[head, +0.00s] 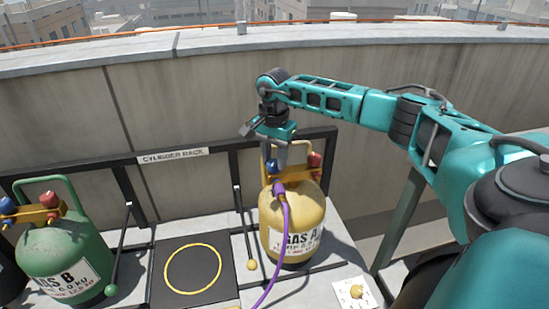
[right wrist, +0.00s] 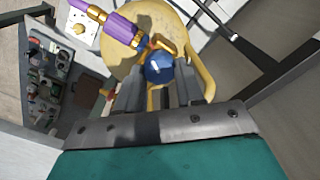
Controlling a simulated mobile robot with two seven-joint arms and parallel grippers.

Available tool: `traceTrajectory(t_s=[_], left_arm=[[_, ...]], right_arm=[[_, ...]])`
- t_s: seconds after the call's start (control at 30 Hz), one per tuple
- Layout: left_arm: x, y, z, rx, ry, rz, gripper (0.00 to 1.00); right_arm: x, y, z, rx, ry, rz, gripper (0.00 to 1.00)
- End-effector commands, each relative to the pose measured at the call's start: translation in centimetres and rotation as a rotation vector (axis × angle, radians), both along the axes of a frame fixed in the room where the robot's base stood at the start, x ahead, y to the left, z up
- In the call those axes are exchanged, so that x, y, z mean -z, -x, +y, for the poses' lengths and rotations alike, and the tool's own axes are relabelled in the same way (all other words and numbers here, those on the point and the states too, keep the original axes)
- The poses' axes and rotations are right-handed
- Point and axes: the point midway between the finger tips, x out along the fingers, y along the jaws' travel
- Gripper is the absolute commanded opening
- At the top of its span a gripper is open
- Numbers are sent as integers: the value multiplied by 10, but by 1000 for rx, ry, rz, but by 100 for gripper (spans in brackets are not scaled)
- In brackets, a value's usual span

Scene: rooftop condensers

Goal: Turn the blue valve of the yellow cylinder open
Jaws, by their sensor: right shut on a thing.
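The yellow cylinder (head: 292,225), labelled GAS A, stands upright on the bench by the rack. Its blue valve (head: 272,166) is on the left of its top, partly covered by my gripper. My right gripper (head: 277,156) reaches down from above and is shut on that valve. In the right wrist view the blue valve (right wrist: 159,68), with a small white mark, sits between the two fingers (right wrist: 159,84). A red valve (head: 314,160) is on the other side of the top. A purple hose (head: 283,230) is joined at the cylinder's front. My left gripper is not in view.
A green cylinder (head: 67,255) labelled GAS B stands at the left. A black pad with a yellow ring (head: 193,269) lies empty between the cylinders. The dark rack rail (head: 110,164) and concrete wall (head: 190,100) are behind. A small card (head: 354,293) with a yellow knob is front right.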

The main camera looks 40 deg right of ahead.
Motion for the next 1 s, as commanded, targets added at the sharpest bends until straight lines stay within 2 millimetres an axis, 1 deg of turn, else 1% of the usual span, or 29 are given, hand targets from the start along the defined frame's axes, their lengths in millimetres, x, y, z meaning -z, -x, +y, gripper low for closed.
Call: traceTrajectory(t_s=[0.2, 0.5, 0.7, 1.0], left_arm=[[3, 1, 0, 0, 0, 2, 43], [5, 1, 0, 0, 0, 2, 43], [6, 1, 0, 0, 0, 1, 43], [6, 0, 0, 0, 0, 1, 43]], right_arm=[[0, -1, 1, -198, -2, -2, 6], [0, -1, 1, -405, -1, -2, 6], [0, -1, 1, -484, -1, -1, 6], [0, -1, 1, -527, -1, -1, 7]])
